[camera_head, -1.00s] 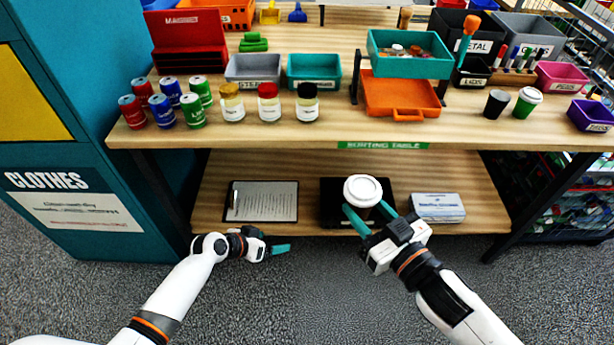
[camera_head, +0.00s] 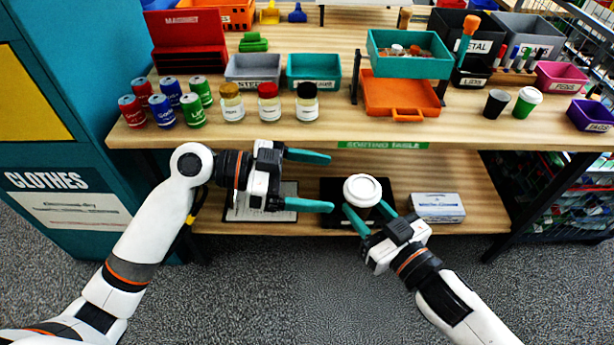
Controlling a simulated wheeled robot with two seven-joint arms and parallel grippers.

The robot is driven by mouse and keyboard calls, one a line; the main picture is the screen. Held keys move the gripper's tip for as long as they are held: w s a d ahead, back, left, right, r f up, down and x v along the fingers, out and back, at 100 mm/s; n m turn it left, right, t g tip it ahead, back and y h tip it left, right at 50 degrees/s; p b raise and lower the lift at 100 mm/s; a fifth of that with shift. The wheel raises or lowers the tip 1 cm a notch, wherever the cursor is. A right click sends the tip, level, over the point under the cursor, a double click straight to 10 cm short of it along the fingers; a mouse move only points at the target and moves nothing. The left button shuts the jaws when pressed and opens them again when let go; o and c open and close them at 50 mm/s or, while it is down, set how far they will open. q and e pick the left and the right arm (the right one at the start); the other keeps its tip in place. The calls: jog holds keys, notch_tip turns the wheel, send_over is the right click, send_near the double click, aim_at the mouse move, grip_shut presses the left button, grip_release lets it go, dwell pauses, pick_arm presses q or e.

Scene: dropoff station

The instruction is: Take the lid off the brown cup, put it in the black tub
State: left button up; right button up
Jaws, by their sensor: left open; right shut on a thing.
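The brown cup (camera_head: 363,212) is in my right gripper (camera_head: 366,211), whose teal fingers close around its sides. The white lid (camera_head: 362,190) sits on top of the cup and hides most of it from above. My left gripper (camera_head: 330,182) is open and empty, with its fingers pointing right, just left of the lid and apart from it. A small black tub (camera_head: 472,73) with a white label stands on the table at the right, beside the teal and orange trays.
A larger black bin (camera_head: 450,30) marked metal stands behind the small tub. A dark cup (camera_head: 496,103) and a green cup with a white lid (camera_head: 526,102) stand to the right. Jars (camera_head: 268,103) and cans line the table's left. The lower shelf holds a clipboard and a box.

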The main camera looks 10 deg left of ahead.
aim_at(378, 189)
pick_arm(q)
jog(key=x, duration=1.1)
jog(key=shift+f, duration=0.1)
jog(key=shift+a, duration=0.1)
jog(key=c, duration=1.2)
jog(key=shift+r, duration=0.2)
jog(key=shift+r, duration=0.9)
jog(key=shift+r, duration=2)
